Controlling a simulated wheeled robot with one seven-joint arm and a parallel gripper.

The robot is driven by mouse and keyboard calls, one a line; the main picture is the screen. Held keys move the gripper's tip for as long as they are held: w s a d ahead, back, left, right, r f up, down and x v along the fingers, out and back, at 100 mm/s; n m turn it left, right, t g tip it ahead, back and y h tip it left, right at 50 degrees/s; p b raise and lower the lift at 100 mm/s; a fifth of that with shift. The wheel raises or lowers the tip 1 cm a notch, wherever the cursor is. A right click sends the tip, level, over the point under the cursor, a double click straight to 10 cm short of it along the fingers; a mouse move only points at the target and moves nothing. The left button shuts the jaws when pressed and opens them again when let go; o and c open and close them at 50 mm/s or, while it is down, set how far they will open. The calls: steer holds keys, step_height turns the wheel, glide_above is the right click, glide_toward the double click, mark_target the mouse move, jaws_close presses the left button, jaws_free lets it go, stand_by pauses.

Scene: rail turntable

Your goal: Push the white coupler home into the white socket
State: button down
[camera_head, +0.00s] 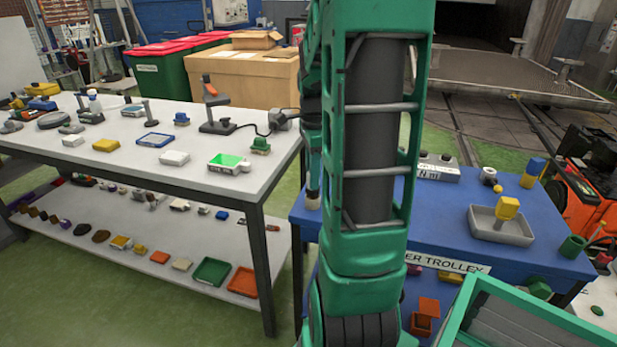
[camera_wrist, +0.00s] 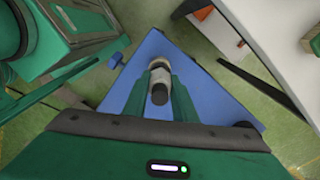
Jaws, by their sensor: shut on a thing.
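In the wrist view my gripper (camera_wrist: 160,98) shows as two green fingers, shut on a white and grey cylindrical piece with a dark end (camera_wrist: 161,74), which looks like the white coupler. It is seen against the blue trolley top. I cannot tell whether it touches anything below. The white socket is not clearly identifiable; a pale labelled block (camera_head: 437,169) stands at the back of the trolley, partly hidden by my arm.
The blue trolley (camera_head: 450,215) carries a grey tray (camera_head: 486,232) with a yellow piece in it, a yellow-and-blue block (camera_head: 533,172) and a green cup (camera_head: 572,246). A white workbench (camera_head: 215,200) with many small parts stands left. Green floor lies between.

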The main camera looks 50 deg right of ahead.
steer(key=shift+r, duration=0.1)
steer(key=shift+r, duration=3)
steer(key=shift+r, duration=0.1)
steer(key=shift+r, duration=2.45)
